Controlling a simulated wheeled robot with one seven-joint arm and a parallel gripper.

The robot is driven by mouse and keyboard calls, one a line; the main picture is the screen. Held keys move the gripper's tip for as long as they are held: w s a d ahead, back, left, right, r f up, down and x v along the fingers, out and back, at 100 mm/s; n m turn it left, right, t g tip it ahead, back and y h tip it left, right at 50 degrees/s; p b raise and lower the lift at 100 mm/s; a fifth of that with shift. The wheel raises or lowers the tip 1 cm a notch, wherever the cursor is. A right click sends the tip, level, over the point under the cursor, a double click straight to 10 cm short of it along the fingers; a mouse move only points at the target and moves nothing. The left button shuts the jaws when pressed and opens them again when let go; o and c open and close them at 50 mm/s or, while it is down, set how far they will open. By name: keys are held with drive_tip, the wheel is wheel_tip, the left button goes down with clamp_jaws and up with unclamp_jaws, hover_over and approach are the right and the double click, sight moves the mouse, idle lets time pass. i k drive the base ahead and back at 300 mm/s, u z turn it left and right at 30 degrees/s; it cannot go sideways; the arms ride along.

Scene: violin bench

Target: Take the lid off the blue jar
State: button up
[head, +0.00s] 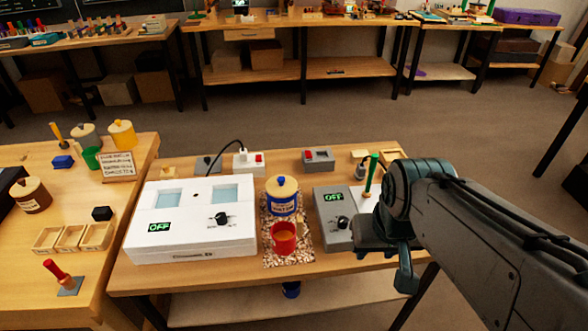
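The blue jar (283,206) stands upright near the middle of the front bench, with a pale band around its side. Its tan lid (282,187) with a small knob sits on top of it. My gripper (393,265) hangs to the right of the jar, over the right part of the bench and well apart from the jar. One dark finger shows; the rest of the gripper is partly hidden by my own arm, so its opening is unclear. I see nothing held in it.
A red cup (284,240) stands just in front of the jar on a speckled mat (274,261). A white box (190,240) with an OFF display is to the left. A grey OFF device (331,217) and a green-handled tool (371,174) are between jar and gripper.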

sight(281, 186)
drive_tip(key=z, duration=0.35)
drive_tip(key=i, duration=0.6)
drive_tip(key=u, duration=1.15)
